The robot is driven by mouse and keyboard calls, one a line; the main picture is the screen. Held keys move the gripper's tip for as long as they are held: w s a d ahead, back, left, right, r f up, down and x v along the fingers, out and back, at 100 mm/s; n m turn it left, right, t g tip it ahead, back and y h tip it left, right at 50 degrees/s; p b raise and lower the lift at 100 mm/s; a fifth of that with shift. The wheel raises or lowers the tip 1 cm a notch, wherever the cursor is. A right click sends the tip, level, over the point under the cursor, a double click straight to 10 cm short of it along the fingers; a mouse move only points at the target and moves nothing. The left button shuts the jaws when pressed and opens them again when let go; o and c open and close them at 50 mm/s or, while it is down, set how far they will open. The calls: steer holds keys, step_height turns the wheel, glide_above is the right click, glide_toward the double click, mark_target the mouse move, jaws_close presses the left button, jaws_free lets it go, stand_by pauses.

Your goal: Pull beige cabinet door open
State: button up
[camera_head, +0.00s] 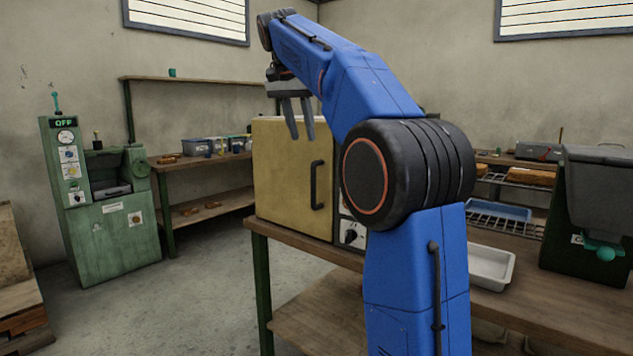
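The beige cabinet (283,190) stands on the left end of a wooden table. Its door faces me and looks closed. A dark vertical handle (318,185) is on the right side of the door. My gripper (302,136) hangs from my blue arm with its two grey fingers pointing down. The fingers are apart with nothing between them. In the picture they overlap the upper part of the door, above and left of the handle. I cannot tell how far they are from the door. My arm hides the cabinet's right part, where a panel with a dark knob (352,235) shows.
The wooden table (330,300) runs to the right, with a white tray (491,267) and a dark green machine (590,215) on it. A green machine (108,205) stands at the left. Shelves (205,160) line the back wall. The floor left of the table is clear.

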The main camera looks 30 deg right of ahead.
mark_target(312, 174)
steer(key=x, duration=1.7)
steer(key=shift+c, duration=0.3)
jaws_close()
